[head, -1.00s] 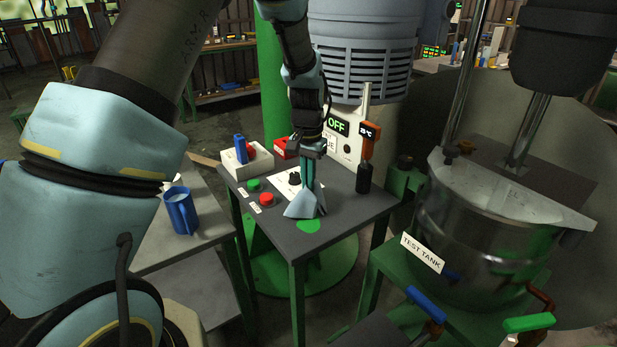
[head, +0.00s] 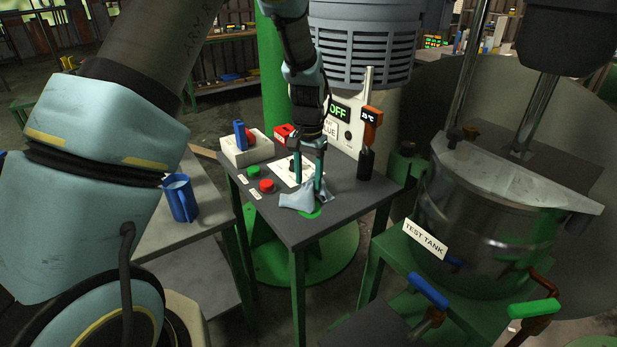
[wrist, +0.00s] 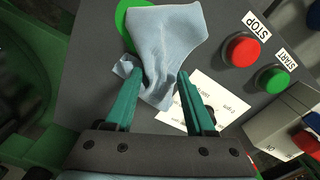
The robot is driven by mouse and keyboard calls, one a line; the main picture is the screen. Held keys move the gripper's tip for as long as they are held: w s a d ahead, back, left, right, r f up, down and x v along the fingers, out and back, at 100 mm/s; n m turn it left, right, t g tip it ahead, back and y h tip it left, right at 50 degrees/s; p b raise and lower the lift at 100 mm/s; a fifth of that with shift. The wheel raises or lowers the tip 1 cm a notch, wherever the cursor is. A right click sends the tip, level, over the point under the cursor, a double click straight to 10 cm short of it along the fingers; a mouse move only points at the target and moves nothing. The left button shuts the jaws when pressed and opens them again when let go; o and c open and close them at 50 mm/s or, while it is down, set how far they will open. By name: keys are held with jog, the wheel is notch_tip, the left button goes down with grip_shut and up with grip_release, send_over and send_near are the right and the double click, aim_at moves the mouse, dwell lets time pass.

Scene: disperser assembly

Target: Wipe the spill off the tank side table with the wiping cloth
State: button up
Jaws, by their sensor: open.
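The light-blue wiping cloth (head: 297,200) lies crumpled on the dark grey top of the tank side table (head: 330,225). The cloth shows large in the wrist view (wrist: 168,42). The green spill (head: 314,213) shows partly from under the cloth near the table's front edge, and also at the top of the wrist view (wrist: 126,22). My gripper (head: 309,186) points down at the cloth with its teal fingers spread. In the wrist view my gripper (wrist: 159,77) is open, with part of the cloth between its fingers. How much spill lies under the cloth is hidden.
A red STOP button (wrist: 241,50) and a green START button (wrist: 273,79) stand beside the cloth. An orange and black handheld meter (head: 367,150) stands at the table's back right. A white block with a blue part (head: 247,150) is at the back left. The test tank (head: 485,215) stands right.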

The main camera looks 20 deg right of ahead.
jog(key=o, duration=0.7)
jog(key=shift+f+b, duration=0.65)
jog(key=shift+f, duration=0.45)
jog(key=shift+c, duration=0.2)
grip_shut()
jog(key=shift+r+p, duration=0.45)
jog(key=shift+p, duration=0.15)
dwell(0.3)
